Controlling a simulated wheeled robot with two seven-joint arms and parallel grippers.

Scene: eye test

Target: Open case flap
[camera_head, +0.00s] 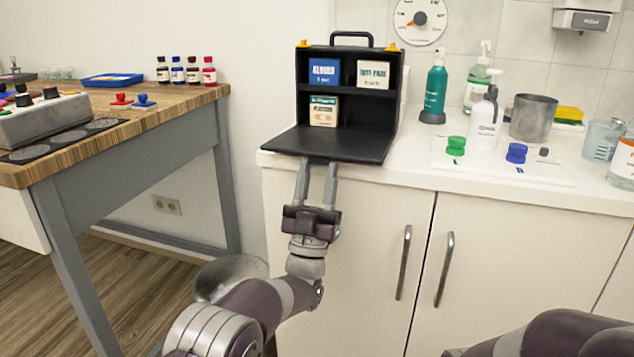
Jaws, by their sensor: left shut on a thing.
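A black case (398,100) with a top handle and yellow latches stands on the white counter. Its front flap (330,146) is folded down and lies roughly flat, with its front edge over the counter's edge. Inside, two shelves hold a blue box (324,72), a white box (373,75) and a cream box with a plaster picture (323,111). My left gripper (319,164) is at the flap's front edge and shut on it; the fingertips are partly hidden by the flap. My right gripper is out of view; only part of that arm shows at the bottom right.
On the counter right of the case stand a green bottle (435,88), a white bottle (484,122), a metal cup (533,118) and green (456,146) and blue (516,153) knobs. Cabinet handles (404,262) are below. A wooden table (170,108) stands left, across a gap.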

